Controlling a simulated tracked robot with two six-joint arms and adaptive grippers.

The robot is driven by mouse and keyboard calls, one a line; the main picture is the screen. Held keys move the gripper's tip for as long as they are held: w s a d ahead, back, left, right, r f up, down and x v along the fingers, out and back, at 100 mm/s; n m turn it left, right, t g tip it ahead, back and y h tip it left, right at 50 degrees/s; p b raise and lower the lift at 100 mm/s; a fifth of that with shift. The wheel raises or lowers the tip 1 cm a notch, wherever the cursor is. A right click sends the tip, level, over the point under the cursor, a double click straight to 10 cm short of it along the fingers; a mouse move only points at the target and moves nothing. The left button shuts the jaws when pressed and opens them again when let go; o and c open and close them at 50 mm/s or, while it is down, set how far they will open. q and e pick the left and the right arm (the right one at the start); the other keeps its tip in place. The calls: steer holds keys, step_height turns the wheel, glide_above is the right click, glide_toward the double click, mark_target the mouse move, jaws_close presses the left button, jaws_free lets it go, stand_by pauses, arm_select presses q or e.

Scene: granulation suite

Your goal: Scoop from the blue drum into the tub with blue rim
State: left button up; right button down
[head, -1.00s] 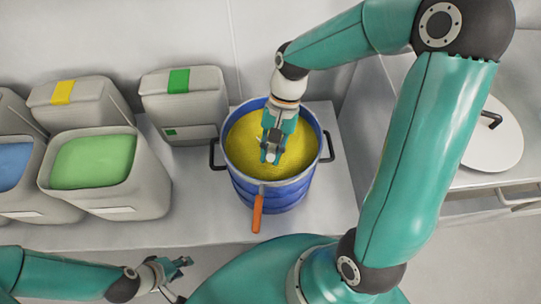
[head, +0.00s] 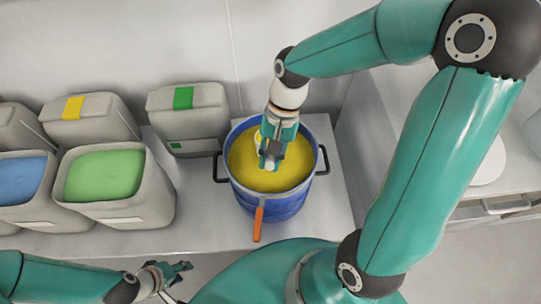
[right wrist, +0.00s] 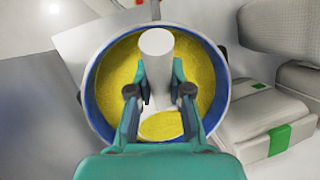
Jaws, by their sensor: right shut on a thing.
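The blue drum (head: 268,203) stands on the bench with two dark side handles and holds yellow powder (head: 270,180). My right gripper (head: 270,160) points down into the drum. It is shut on the white scoop (right wrist: 157,42), whose thick handle is upright between the fingers in the right wrist view. Yellow powder shows in the scoop's bowl near the fingers. In the head view a pale edge of the scoop (head: 257,143) shows beside the gripper. My left gripper (head: 180,279) is open and empty, low at the left. I cannot make out a tub with a blue rim.
Left of the drum stand grey tubs of green powder (head: 103,175) and blue powder (head: 20,180). Behind them are closed containers with a yellow label (head: 73,107) and a green label (head: 183,97). An orange handle (head: 258,224) hangs at the drum's front.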

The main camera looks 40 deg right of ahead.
mark_target(269, 159)
steer(key=shift+s+a+r+t+p, duration=0.15)
steer(key=shift+r+p, duration=0.35)
steer(key=shift+r, duration=0.35)
steer(key=shift+s+a+r+t+p, duration=0.15)
steer(key=shift+r+p, duration=0.35)
steer(key=shift+r, duration=0.3)
steer(key=shift+s+a+r+t+h, duration=0.15)
steer(key=shift+s+r+t+h, duration=0.1)
steer(key=shift+r+t+h, duration=0.2)
steer(key=shift+s+a+r+t+h, duration=0.15)
steer(key=shift+s+r+t+h, duration=0.05)
steer(key=shift+r+t+h, duration=0.2)
